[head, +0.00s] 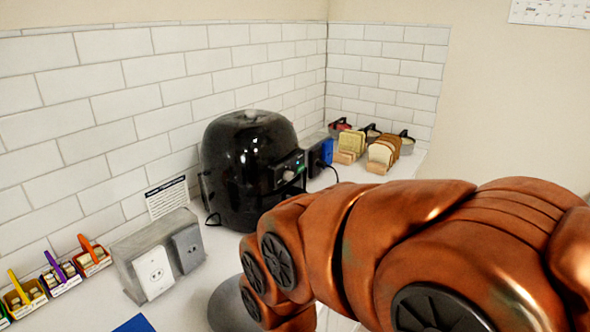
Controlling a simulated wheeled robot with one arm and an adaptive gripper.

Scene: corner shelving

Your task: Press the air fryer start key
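The air fryer (240,165) is a glossy black rounded appliance standing on the white counter against the tiled corner. A small control panel (289,168) sticks out on its right side, with a small greenish light or key on it. The start key itself is too small to make out for sure. My copper-coloured arm reaches in from the right and crosses in front of the lower right of the air fryer. My gripper is not visible; the arm's near links may hide it.
A grey outlet box (137,267) stands left of the air fryer, with a printed card (167,197) behind it. Small colourful bins (62,278) line the far left. Bread slices in racks (382,154) and dark-handled pots (403,141) stand at the back right. A blue item (321,154) sits beside the panel.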

